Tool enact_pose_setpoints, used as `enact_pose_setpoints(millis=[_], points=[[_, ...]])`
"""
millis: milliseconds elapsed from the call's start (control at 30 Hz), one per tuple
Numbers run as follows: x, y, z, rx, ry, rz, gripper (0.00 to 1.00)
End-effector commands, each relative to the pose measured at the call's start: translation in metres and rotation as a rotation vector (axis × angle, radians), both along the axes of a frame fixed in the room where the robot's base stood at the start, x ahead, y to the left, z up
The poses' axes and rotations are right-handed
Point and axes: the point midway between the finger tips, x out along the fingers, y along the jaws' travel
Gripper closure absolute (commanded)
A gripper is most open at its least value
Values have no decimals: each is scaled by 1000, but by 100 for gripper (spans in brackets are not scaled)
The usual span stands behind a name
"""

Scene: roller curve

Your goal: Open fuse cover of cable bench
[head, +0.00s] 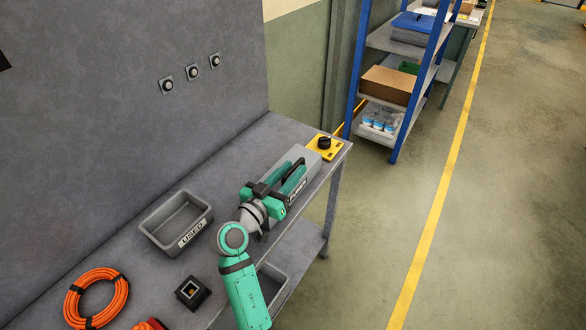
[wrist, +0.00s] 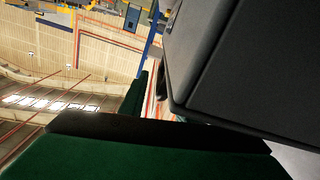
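The grey fuse box (head: 309,157) sits on the bench, with a label reading FUSES on its side. My gripper (head: 291,174), green and black, is at the near end of the box and covers much of its top. The two green fingers show apart, with a dark bar-like part between them. I cannot tell whether that part is a handle of the cover or whether the fingers grip it. In the wrist view a large dark grey body (wrist: 250,65) fills the upper right, close to a green finger (wrist: 140,155). The cover's edge is hidden.
A yellow box with a black knob (head: 325,146) stands just beyond the fuse box. A grey bin labelled USED (head: 176,220), a small black socket block (head: 192,291) and an orange cable coil (head: 97,297) lie on the bench (head: 150,273). The floor to the right is clear.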

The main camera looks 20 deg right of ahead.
Motion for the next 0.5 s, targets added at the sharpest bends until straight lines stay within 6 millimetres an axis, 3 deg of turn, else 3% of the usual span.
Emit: enact_pose_setpoints(millis=[467, 500], points=[[9, -10, 0, 0, 0, 2, 71], [9, -10, 0, 0, 0, 2, 78]])
